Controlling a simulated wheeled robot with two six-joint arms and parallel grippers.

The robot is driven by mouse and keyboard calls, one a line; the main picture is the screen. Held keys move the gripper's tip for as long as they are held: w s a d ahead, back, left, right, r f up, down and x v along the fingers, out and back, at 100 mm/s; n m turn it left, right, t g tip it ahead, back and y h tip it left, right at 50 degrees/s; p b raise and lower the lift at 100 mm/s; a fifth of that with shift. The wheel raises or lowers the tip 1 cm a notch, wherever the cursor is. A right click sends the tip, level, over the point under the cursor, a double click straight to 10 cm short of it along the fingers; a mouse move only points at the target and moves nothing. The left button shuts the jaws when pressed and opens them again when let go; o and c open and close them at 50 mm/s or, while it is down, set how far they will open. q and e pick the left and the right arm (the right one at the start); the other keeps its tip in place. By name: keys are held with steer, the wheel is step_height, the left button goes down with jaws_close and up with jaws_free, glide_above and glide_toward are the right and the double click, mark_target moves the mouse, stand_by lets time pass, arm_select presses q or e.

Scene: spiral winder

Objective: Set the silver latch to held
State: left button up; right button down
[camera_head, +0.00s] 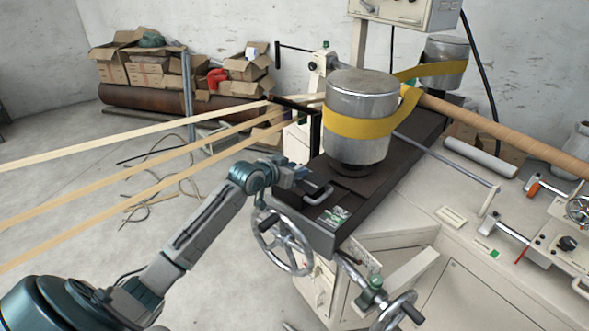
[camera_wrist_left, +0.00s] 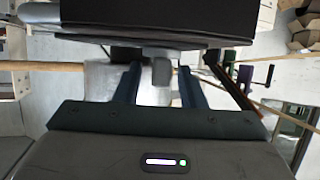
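A silver bent handle, which looks like the silver latch (camera_head: 318,194), sits on the dark machine bed (camera_head: 375,175), in front of the large silver drum (camera_head: 360,100). My left gripper (camera_head: 298,174) is at the bed's left edge, just behind and left of this handle; in the head view its fingers are small and partly hidden. In the left wrist view my left gripper (camera_wrist_left: 159,88) has its two dark fingers spread apart. A grey rounded piece shows between them; I cannot tell whether it is the latch or whether the fingers touch it. My right gripper is not in view.
A spoked handwheel (camera_head: 282,240) hangs below the bed beside my left forearm. A yellow band (camera_head: 365,125) wraps the drum. Several pale strips cross from the left towards the machine. A second handwheel (camera_head: 397,311) is at the lower front. The floor at left is mostly open.

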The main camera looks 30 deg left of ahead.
arm_select(q)
steer(key=shift+s+a+r, duration=0.1)
steer(key=shift+s, duration=0.3)
steer(key=d+b+v, duration=0.1)
steer(key=b+v, duration=0.1)
steer(key=v, duration=0.7)
steer(key=shift+s+a+r, duration=0.25)
steer(key=shift+s+a, duration=0.15)
steer(key=shift+a, duration=0.05)
